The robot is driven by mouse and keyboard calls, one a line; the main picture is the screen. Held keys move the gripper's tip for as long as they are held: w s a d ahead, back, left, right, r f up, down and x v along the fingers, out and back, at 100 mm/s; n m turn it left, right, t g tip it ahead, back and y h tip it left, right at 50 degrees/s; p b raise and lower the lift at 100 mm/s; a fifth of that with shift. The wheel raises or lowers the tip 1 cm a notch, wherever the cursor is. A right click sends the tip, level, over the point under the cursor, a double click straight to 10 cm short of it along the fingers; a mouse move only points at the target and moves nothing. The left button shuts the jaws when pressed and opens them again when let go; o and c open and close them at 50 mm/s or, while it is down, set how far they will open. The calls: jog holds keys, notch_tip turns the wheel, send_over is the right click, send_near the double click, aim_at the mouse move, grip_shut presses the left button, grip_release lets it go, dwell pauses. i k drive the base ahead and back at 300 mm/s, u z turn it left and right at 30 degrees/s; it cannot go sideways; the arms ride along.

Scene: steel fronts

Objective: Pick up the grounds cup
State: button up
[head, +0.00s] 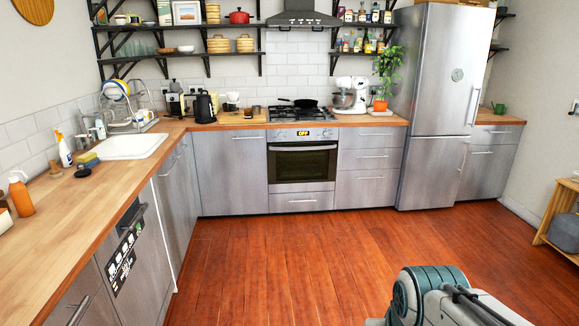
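I cannot tell for sure which thing is the grounds cup. Several small items stand on the back counter (190,124), just left of the stove, on or near a wooden board (238,118). A pale cup-like piece (232,97) is among them, with small dark items to its right, too small to make out. A black kettle (205,107) stands to the left of them. My gripper is not in view; only a part of my own arm shows at the bottom right, far from the counter.
The stove (302,113) holds a black pan (300,102). A white mixer (350,95) and a potted plant (381,75) stand right of it. The steel fridge (437,110) is further right. The wooden floor (290,255) ahead is clear. A long counter (60,235) runs along the left.

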aim_at(248, 113)
jog(key=u, duration=0.15)
jog(key=i, duration=3.05)
jog(key=u, duration=0.25)
jog(key=i, duration=1.55)
jog(key=u, duration=0.35)
jog(key=i, duration=1.55)
jog(key=u, duration=0.1)
